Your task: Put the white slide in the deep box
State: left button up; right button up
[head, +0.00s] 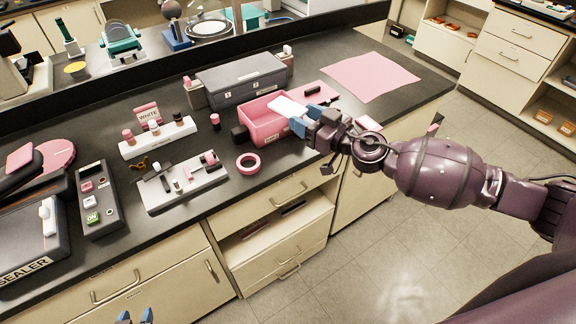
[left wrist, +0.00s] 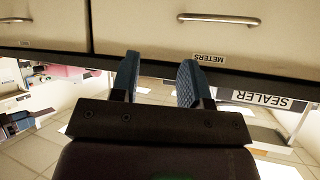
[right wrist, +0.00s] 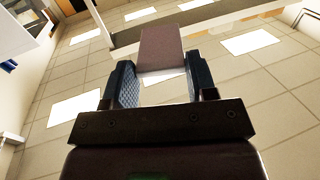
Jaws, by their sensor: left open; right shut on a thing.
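My right gripper (head: 306,120) is shut on the white slide (head: 287,105), a flat plate that points left over the pink open box (head: 265,130). The slide also shows between the fingers in the right wrist view (right wrist: 161,48), where it looks mauve in shade. The pink box stands on the dark counter and looks deep-walled; the slide and gripper hide part of its opening. Whether the slide touches the rim I cannot tell. My left gripper (head: 135,318) is open and empty at the bottom edge of the head view, in front of the drawers; its fingers show apart in the left wrist view (left wrist: 158,80).
A grey case (head: 240,80) stands behind the pink box. A pink tape ring (head: 248,163), a grey tray (head: 183,185) with small parts and a white rack (head: 158,138) lie to the left. A pink sheet (head: 370,76) lies at the right on the counter (head: 405,97).

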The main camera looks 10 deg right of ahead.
pick_arm(q)
notch_tip(320, 180, down, 8)
jog(key=b, duration=0.8)
jog(key=shift+b, duration=0.3)
pick_arm(e)
notch_tip(320, 180, down, 20)
jog(key=shift+r, duration=0.2)
pick_arm(q)
jog(key=shift+w, duration=0.15)
pick_arm(e)
jog(key=shift+f, duration=0.25)
pick_arm(q)
jog(key=shift+w+d, duration=0.1)
jog(key=shift+w, duration=0.1)
pick_arm(e)
jog(key=o, duration=1)
jog(key=shift+c, duration=0.2)
